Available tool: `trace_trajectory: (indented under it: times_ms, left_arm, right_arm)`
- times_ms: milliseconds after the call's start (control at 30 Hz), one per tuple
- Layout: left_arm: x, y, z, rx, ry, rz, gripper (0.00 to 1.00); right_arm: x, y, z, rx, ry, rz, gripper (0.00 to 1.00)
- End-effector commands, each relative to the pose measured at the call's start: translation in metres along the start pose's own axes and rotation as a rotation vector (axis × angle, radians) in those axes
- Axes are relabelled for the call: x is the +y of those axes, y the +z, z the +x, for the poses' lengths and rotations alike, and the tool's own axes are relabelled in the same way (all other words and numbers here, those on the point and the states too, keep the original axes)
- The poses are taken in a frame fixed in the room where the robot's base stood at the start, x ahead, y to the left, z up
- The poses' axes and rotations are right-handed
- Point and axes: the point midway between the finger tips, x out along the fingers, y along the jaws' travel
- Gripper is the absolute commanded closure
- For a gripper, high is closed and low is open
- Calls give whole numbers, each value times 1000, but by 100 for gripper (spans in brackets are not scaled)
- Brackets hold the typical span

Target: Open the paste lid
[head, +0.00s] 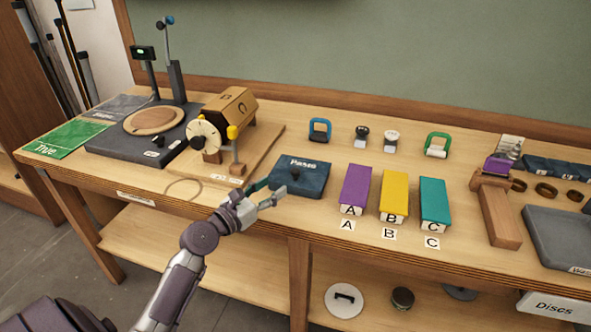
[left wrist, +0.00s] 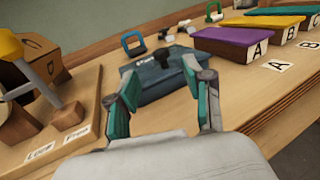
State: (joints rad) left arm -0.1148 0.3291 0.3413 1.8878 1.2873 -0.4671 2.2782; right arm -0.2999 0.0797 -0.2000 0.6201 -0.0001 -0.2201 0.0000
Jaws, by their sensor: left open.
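The paste box (head: 301,178) is a dark blue-grey box marked "Paste" with a black knob on its lid, near the middle of the bench. Its lid looks shut. It also shows in the left wrist view (left wrist: 160,85), straight ahead between and beyond the fingers, with the black knob (left wrist: 164,58) on top. My left gripper (head: 264,192) is open and empty, at the front left of the paste box near the bench's front edge. It also shows in the left wrist view (left wrist: 165,95), its teal fingers spread apart. My right gripper is not in view.
Purple (head: 355,186), yellow (head: 394,192) and teal (head: 433,200) boxes marked A, B and C stand right of the paste box. A wooden device with a dial (head: 203,136) stands left. Blue (head: 320,128) and green (head: 437,142) handled items lie behind.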

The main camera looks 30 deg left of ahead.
Motion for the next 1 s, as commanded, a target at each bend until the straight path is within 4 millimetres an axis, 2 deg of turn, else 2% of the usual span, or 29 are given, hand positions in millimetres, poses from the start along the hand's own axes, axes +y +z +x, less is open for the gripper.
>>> trace_trajectory:
  times_ms: [33, 200, 433, 600, 900, 1000]
  left_arm:
    - [0, 3, 12, -3, -1, 0, 49]
    - [0, 2, 49, -1, -1, 2, 49]
    - [0, 0, 86, -1, -1, 3, 49]
    - [0, 0, 97, 1, 0, 4, 49]
    - [0, 0, 98, 2, -1, 4, 49]
    - [0, 0, 98, 2, -1, 4, 66]
  right_arm:
    - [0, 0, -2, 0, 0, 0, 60]
    - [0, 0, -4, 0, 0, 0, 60]
    - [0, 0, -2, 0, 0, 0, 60]
    - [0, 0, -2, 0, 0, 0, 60]
    - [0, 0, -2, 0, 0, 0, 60]
    - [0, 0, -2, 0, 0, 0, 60]
